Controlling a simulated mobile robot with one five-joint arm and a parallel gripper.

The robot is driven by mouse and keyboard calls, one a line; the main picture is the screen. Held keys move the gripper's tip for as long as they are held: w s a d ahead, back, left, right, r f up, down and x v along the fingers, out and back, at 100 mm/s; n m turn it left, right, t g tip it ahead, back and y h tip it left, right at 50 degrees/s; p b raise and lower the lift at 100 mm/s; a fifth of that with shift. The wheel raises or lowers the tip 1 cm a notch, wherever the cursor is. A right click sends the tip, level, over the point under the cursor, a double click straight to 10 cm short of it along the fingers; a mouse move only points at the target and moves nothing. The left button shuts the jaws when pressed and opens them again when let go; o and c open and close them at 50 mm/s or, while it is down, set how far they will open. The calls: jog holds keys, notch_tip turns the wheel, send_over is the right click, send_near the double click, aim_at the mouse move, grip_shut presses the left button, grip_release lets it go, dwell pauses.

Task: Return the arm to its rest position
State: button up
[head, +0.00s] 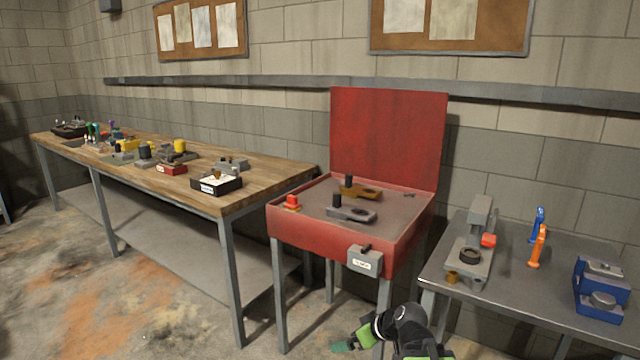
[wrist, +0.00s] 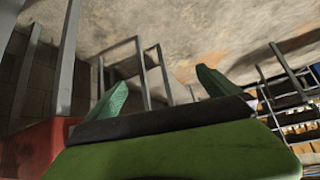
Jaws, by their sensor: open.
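My gripper (head: 343,346) shows at the bottom of the head view, low in front of the red bin's legs, with its green tip pointing left. My dark and green arm is folded beside it at the bottom edge. In the wrist view my gripper (wrist: 155,92) has its two green fingers spread wide apart, with nothing between them. Beyond the fingers are bare floor and metal table legs. The gripper is open and empty.
A red open-lidded bin (head: 345,252) on legs stands just behind my gripper, holding several parts. A metal table (head: 520,290) with a blue vise (head: 600,290) is at right. A long wooden workbench (head: 270,178) with many items is at left. The floor (head: 150,300) at left is clear.

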jog(key=s+d+f+m+g+h, duration=0.6)
jog(key=s+d+m, duration=0.2)
jog(key=s, duration=0.4)
notch_tip(320, 180, up, 14)
jog(key=p, duration=1.4)
jog(key=shift+w+a, duration=0.15)
jog(key=shift+a, duration=0.1)
